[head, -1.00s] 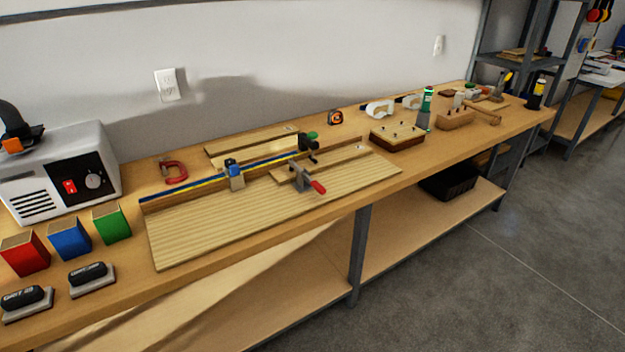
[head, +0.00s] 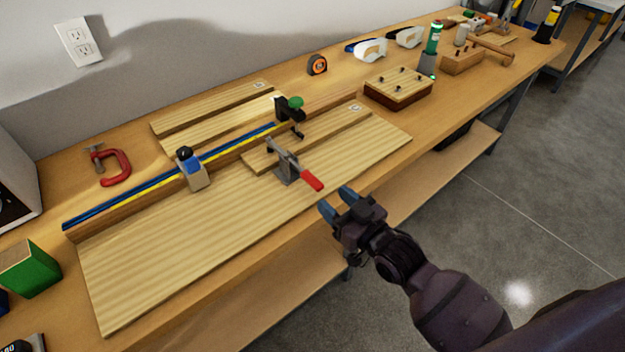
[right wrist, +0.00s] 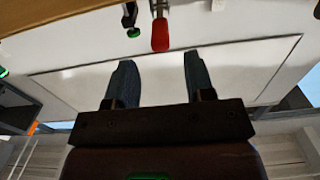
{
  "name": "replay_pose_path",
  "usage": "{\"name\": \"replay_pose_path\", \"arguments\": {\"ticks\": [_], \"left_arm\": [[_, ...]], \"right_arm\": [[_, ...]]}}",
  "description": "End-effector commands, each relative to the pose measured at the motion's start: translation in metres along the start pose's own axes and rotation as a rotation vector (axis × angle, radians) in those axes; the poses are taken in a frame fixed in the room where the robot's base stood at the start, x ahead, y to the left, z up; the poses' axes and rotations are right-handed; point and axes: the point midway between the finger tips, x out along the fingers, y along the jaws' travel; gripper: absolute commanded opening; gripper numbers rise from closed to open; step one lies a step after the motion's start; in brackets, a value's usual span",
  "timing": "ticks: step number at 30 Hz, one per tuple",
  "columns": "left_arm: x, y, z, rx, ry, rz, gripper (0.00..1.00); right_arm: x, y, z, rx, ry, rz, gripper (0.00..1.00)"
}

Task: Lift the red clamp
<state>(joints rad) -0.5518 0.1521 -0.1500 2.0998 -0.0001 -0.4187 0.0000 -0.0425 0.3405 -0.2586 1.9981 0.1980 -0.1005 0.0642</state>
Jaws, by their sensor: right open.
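A red C-shaped clamp (head: 117,168) with a grey screw lies on the workbench at the far left, near the wall. A metal toggle clamp (head: 283,166) with a red handle (head: 313,180) is mounted on the wooden jig board (head: 200,235). My right gripper (head: 337,200) is open and empty, just past the front edge of the bench, close to the red handle and apart from it. The right wrist view shows the two blue-grey fingers (right wrist: 155,65) spread, with the red handle (right wrist: 160,36) beyond them. My left gripper is out of view.
A blue and yellow rail (head: 130,193) with a stop block (head: 194,170) crosses the jig board. A green box (head: 28,268) stands at the left front. A tape measure (head: 317,65) and a pegged wooden block (head: 398,88) stand farther back. The floor to the right is clear.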

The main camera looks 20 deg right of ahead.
Motion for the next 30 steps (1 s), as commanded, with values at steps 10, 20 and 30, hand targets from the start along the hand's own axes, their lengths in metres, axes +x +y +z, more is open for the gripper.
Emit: {"name": "replay_pose_path", "arguments": {"ticks": [10, 20, 30], "left_arm": [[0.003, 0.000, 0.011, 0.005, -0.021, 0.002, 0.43], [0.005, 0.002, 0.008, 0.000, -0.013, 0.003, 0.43], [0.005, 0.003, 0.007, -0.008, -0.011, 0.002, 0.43]], "right_arm": [[0.055, 0.000, 0.002, 0.000, -0.001, 0.001, 0.49], [0.075, 0.000, 0.001, 0.000, -0.003, 0.001, 0.49], [0.076, 0.000, 0.001, 0.000, -0.002, 0.001, 0.35]]}}
